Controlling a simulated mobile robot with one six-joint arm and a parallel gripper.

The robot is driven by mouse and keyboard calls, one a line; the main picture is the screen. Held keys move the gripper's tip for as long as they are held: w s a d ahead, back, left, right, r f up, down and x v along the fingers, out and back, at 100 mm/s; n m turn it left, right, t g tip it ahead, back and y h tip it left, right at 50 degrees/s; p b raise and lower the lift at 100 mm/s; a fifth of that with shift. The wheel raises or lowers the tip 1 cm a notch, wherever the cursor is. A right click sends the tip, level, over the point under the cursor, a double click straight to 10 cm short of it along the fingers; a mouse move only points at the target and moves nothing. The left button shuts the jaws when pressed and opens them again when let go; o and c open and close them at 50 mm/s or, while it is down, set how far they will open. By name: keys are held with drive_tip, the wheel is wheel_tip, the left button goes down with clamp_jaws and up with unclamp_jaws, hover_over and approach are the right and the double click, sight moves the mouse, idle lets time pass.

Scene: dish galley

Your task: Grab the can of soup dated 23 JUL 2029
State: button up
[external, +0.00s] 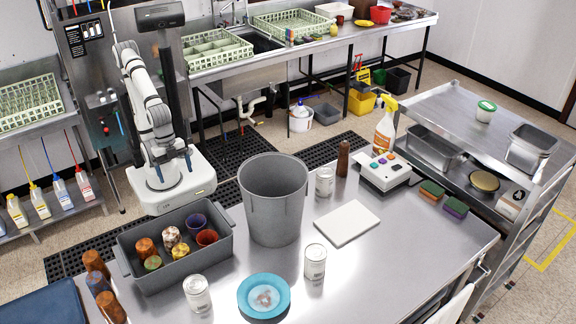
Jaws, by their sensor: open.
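Three pale cans with white labels stand upright on the steel table. One can (325,181) is at the back beside the control box, one can (315,264) is near the middle front, and one can (197,295) is at the front left by the grey tub. The dates on them are too small to read, so I cannot tell which is 23 JUL 2029. My gripper (174,164) hangs down over my white base behind the table. It is open and empty, well apart from all three cans.
A grey tub (180,270) of cups is left. A blue plate (264,312), white board (347,224), brown shaker (343,158), control box (384,172) and spray bottle (385,130) also stand around. The right front is clear.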

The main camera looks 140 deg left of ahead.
drive_tip(key=shift+o, duration=0.4)
drive_tip(key=n+t+b, duration=0.1)
drive_tip(key=n+b, duration=0.1)
approach(195, 284)
drive_tip(key=shift+y, duration=0.3)
drive_tip(key=x, duration=0.4)
drive_tip(key=shift+w+f, duration=0.1)
drive_tip(key=shift+f, duration=0.25)
drive_tip(key=shift+t, duration=0.3)
drive_tip(key=x, duration=0.2)
drive_tip(key=p+x, duration=0.1)
drive_tip(key=x, duration=0.4)
drive_tip(key=shift+d+f+p, duration=0.3)
drive_tip(key=shift+f, duration=0.15)
drive_tip(key=shift+r, duration=0.1)
drive_tip(key=c, duration=1.5)
